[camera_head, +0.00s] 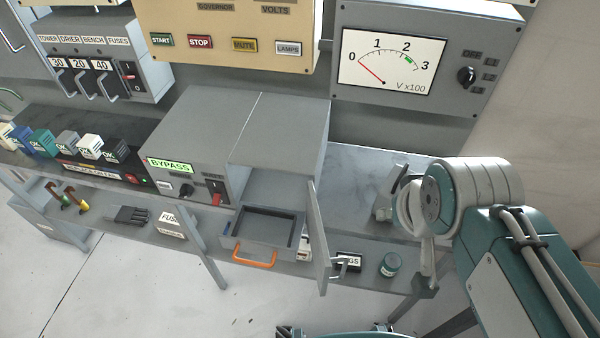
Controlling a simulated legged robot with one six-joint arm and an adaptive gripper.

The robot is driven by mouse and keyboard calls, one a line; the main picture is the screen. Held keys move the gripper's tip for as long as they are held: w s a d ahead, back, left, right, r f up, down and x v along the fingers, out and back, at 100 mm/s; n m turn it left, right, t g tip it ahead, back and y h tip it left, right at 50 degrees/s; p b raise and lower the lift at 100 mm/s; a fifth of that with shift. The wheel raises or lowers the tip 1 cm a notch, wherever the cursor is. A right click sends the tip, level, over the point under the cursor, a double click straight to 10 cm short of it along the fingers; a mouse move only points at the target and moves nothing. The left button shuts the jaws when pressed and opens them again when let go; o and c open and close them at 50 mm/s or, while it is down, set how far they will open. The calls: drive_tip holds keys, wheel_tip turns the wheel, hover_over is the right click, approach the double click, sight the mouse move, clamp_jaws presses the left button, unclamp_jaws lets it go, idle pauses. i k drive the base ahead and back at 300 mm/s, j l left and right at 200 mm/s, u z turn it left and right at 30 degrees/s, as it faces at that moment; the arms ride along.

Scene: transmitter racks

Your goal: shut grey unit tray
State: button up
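The grey unit (215,130) stands on the bench with a lit BYPASS label on its left front. Its tray (262,228) is pulled out of the open right-hand bay. The tray is shallow with a dark inside, and an orange handle (255,257) is on its front. The unit's door (317,240) stands open to the right of the tray. My gripper (389,197) seems to be the dark and grey part by my wrist, above the bench to the right, apart from the tray and door. My arm partly hides it, and its opening is unclear.
A dark bench strip (85,150) with several coloured blocks is at left. A lower shelf holds a teal-lidded jar (390,264) and a dark labelled box (347,262) near the door. A meter panel (425,60) is at back right. The bench right of the unit is mostly clear.

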sight(274, 232)
drive_tip(key=j+u, duration=0.1)
drive_tip(key=u, duration=1)
drive_tip(key=k+j+u, duration=0.1)
drive_tip(key=j, duration=0.25)
drive_tip(key=k+j+u, duration=0.1)
drive_tip(key=j, duration=0.3)
drive_tip(key=k, duration=0.1)
